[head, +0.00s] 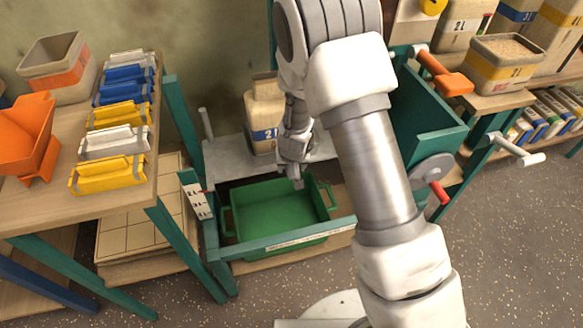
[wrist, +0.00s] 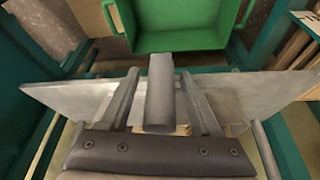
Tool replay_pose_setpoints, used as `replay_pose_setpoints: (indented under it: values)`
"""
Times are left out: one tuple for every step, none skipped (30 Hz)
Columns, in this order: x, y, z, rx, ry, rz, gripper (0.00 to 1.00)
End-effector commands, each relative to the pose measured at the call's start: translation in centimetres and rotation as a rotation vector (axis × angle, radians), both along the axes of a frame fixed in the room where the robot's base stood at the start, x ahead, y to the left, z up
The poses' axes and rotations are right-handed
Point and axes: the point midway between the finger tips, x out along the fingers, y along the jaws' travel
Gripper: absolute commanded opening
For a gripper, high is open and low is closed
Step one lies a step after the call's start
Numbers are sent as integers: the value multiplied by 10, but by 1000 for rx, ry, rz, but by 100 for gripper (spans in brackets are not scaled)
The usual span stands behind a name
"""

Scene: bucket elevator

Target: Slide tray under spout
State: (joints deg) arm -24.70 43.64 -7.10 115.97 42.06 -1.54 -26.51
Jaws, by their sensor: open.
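The green tray (head: 272,232) sits low inside the teal frame, an open box with a looped handle at each side. Its near part shows at the top of the wrist view (wrist: 185,40). My gripper (head: 297,168) is above the tray's back edge, in front of the grey metal plate (head: 225,160). In the wrist view my gripper (wrist: 160,80) is open, with one finger on each side of a grey bar (wrist: 160,95). I cannot tell whether the fingers touch the bar. I cannot make out the spout; my arm covers part of the machine.
A labelled tub (head: 262,115) stands on the plate. The teal hopper (head: 425,120) and a red-handled crank (head: 437,190) are at right. A wooden table (head: 60,205) with yellow, white and blue pieces is at left.

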Motion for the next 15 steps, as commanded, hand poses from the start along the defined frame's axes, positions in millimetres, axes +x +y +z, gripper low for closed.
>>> replay_pose_setpoints:
  values:
    - [0,0,0,0,0,0,64]
    - [0,0,0,0,0,0,64]
    - [0,0,0,0,0,0,61]
    - [0,0,0,0,0,0,55]
    - [0,0,0,0,0,0,50]
    - [0,0,0,0,0,0,43]
    - [0,0,0,0,0,0,37]
    - [0,0,0,0,0,0,32]
    - [0,0,0,0,0,0,25]
    - [0,0,0,0,0,0,19]
    - [0,0,0,0,0,0,14]
    - [0,0,0,0,0,0,7]
    - [0,0,0,0,0,0,1]
    - [0,0,0,0,0,0,0]
    - [0,0,0,-1,0,0,0]
